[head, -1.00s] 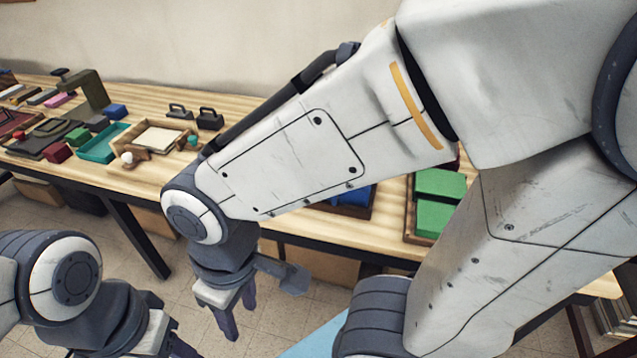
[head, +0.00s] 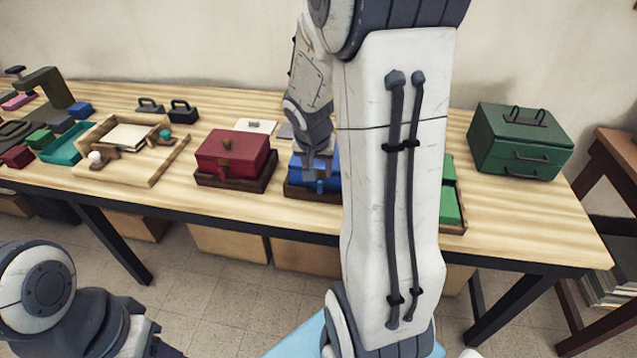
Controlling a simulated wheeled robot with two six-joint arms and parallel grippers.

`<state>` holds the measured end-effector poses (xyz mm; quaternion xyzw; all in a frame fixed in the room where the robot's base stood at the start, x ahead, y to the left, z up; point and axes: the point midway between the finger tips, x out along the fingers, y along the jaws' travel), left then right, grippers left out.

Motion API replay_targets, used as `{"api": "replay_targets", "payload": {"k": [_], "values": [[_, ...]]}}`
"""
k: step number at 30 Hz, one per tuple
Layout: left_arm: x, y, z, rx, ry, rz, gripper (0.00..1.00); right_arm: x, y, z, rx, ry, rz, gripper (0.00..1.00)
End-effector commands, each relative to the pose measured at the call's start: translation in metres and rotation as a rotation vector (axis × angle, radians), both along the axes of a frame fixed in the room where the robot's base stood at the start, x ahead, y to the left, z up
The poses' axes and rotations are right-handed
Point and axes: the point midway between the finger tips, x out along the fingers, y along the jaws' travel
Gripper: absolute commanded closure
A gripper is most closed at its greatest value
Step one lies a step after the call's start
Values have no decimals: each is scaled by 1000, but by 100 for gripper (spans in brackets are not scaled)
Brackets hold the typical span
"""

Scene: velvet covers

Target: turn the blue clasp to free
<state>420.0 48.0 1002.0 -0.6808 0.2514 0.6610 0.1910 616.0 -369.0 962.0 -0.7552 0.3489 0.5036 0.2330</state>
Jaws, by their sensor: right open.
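The blue box (head: 328,183) sits in a dark wooden tray on the table, partly hidden behind my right arm. A small blue clasp (head: 320,186) seems to show on its front, just below my gripper. My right gripper (head: 317,168) is open and points down over the box's front part; whether it touches the clasp cannot be told. My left gripper (head: 165,348) is at the bottom left edge, away from the table, mostly cut off, so its jaws cannot be judged.
Green covers (head: 450,205) show to the right, partly behind my arm. A dark green case (head: 520,142) stands at the right. A wooden tray (head: 150,180) and a teal tray are farther left.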

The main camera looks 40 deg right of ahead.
Motion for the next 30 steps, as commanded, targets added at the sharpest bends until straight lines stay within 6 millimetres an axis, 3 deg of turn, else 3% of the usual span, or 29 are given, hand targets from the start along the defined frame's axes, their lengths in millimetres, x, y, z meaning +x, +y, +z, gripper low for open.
{"api": "replay_targets", "payload": {"k": [6, 12, 25, 26, 29, 30], "values": [[0, 0, -14, 0, 0, 0, 50, 10, -12, -44, 2, 5, 0, 52], [0, 0, -23, 0, 0, 0, 50, 18, -20, -70, 1, 3, 1, 52], [0, 0, -25, 0, 0, 0, 50, 21, -24, -77, 1, 2, 1, 52], [0, 0, -25, 0, 0, 0, 50, 21, -24, -77, 1, 2, 2, 60], [0, 0, -25, 0, 0, 0, 50, 21, -23, -77, 1, 2, 2, 98], [0, 0, -25, 0, 0, 0, 50, 21, -23, -77, 1, 2, 2, 100]]}}
